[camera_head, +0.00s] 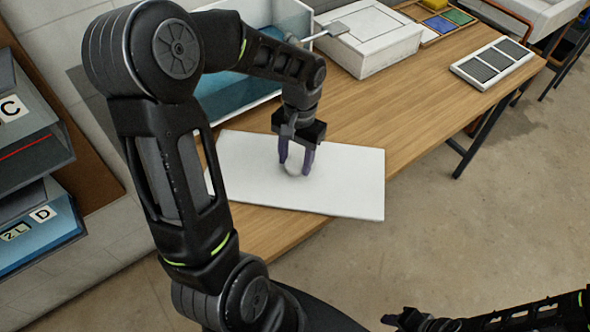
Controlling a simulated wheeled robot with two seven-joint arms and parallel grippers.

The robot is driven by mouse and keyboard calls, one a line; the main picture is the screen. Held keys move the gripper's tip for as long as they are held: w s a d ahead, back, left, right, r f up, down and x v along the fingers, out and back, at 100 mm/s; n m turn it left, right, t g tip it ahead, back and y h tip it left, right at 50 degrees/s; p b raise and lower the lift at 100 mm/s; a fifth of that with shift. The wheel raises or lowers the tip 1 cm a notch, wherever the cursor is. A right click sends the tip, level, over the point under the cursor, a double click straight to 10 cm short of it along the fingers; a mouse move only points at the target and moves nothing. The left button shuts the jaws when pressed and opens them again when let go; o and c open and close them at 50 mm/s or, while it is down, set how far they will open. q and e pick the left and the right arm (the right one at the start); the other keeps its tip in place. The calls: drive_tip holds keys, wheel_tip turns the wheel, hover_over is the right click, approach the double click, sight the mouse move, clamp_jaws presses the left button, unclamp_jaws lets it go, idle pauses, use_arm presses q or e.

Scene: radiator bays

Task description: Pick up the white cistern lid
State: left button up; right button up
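The white cistern lid (345,185) is a flat white slab with a rounded knob (295,164) at its middle. It is at the near part of the wooden table, and its lower right corner reaches past the table's front edge in the picture. My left gripper (296,162) points down over the lid, its purple fingers on both sides of the knob and seemingly shut on it. I cannot tell whether the lid touches the table. My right gripper (408,319) is low at the bottom edge, away from the table; its fingers are too dark to read.
An open white cistern with teal inside (230,103) stands behind the lid, partly hidden by my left arm. A white box (370,45), a tray with coloured squares (440,20) and a panel with grey pads (495,62) lie farther along the table (420,110). Labelled shelf bins (35,235) stand left.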

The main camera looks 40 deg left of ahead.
sight(297, 166)
use_arm(q)
clamp_jaws()
idle(0.3)
drive_tip(key=shift+r, duration=0.1)
idle(0.4)
drive_tip(key=shift+w+r, duration=0.1)
drive_tip(key=shift+r, duration=0.8)
drive_tip(key=shift+s+d+r+b, duration=0.2)
drive_tip(key=shift+d+r+b, duration=0.25)
drive_tip(key=shift+r, duration=0.25)
drive_tip(key=s+d+b, duration=0.1)
drive_tip(key=s+d, duration=0.1)
drive_tip(key=d, duration=0.6)
drive_tip(key=s+d+b, duration=0.1)
drive_tip(key=s+d, duration=0.1)
drive_tip(key=d, duration=0.6)
drive_tip(key=shift+s+d+b, duration=0.2)
drive_tip(key=shift+s+b, duration=0.1)
drive_tip(key=shift+s, duration=0.1)
